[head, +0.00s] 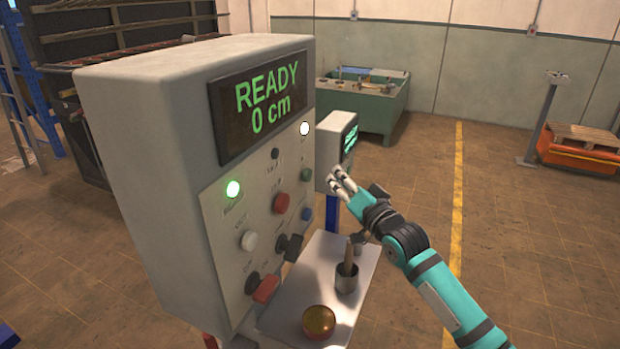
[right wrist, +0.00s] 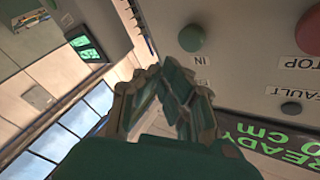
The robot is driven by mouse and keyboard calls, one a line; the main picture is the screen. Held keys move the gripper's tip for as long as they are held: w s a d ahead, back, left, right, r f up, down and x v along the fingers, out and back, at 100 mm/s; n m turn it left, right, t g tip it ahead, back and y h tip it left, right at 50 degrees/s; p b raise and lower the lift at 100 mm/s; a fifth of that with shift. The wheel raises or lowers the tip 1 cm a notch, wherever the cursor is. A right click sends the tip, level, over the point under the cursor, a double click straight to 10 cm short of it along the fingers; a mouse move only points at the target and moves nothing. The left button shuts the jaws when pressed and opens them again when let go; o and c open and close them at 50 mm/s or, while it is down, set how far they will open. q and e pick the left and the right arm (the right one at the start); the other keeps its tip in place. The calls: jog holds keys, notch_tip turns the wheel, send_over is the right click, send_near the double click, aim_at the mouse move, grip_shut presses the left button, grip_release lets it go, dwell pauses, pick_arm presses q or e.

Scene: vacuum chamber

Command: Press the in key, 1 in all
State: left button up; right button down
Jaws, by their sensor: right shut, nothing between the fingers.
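The in key is a round green button (head: 306,174) at the right side of the control box's sloping panel. In the right wrist view the green button (right wrist: 193,38) stands beside the label IN. My right gripper (head: 341,177) is shut and empty, to the right of the key in the head view. In the right wrist view its fingertips (right wrist: 165,72) are to the left of and below the key, with a gap in the picture. The display (head: 267,105) reads READY 0 cm. My left gripper is not in view.
A red stop button (head: 281,203), a blue button (head: 306,214) and a white button (head: 249,240) are on the same panel. A smaller display unit (head: 330,135) stands behind.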

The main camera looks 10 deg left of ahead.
aim_at(308, 175)
jog(key=shift+w+a, duration=0.2)
jog(key=shift+a, duration=0.45)
jog(key=shift+w+a, duration=0.2)
jog(key=shift+a, duration=0.4)
jog(key=shift+a, duration=0.1)
dwell(0.5)
jog(key=shift+w+a, duration=0.15)
jog(key=shift+a, duration=0.15)
